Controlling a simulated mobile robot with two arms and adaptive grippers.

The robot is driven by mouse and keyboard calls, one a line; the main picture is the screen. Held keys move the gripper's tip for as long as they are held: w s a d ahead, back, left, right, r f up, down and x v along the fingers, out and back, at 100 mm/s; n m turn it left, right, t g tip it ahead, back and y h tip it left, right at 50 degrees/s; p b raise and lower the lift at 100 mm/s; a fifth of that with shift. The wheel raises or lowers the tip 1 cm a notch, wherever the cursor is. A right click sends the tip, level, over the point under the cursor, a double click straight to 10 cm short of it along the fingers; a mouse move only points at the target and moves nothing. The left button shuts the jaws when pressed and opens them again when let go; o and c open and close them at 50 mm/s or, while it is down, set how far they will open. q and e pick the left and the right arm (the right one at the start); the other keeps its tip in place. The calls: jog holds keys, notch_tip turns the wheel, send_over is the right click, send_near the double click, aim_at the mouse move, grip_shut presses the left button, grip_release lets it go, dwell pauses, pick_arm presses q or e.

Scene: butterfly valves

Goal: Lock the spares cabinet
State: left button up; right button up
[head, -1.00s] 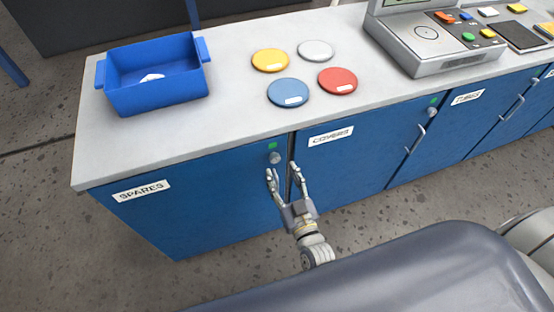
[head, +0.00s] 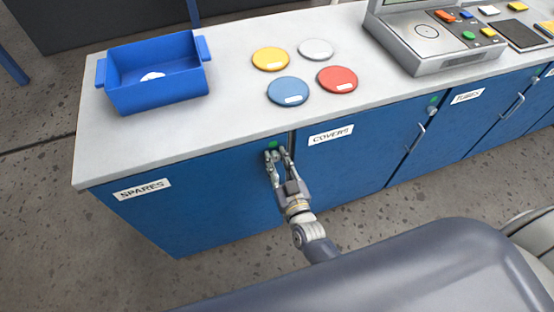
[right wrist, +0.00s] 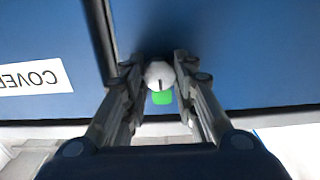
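The spares cabinet (head: 190,205) is the blue door at the left, labelled SPARES (head: 141,189). Its lock is a round pale knob (right wrist: 160,75) with a short dark line, near the door's upper right corner. A green light (right wrist: 162,97) shows beside the knob; it also shows in the head view (head: 272,144). My right gripper (right wrist: 160,72) has its fingers on both sides of the knob, apparently touching it. In the head view the right gripper (head: 279,154) largely hides the knob. My left gripper is not in view.
The covers cabinet (head: 350,165) adjoins on the right, with a handle (head: 416,138). The grey worktop (head: 235,115) overhangs above, with a blue bin (head: 155,90) and several coloured discs. Floor in front is clear.

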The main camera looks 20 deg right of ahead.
dwell(0.3)
jog(key=m, duration=0.4)
jog(key=m+b, duration=0.1)
jog(key=m, duration=0.3)
jog(key=shift+d+f, duration=0.1)
jog(key=m+b, duration=0.1)
jog(key=m, duration=0.4)
jog(key=shift+f, duration=0.1)
jog(key=m+b, duration=0.1)
jog(key=m, duration=0.3)
jog(key=shift+m+b, duration=0.35)
jog(key=shift+m, duration=0.05)
jog(key=o, duration=1.1)
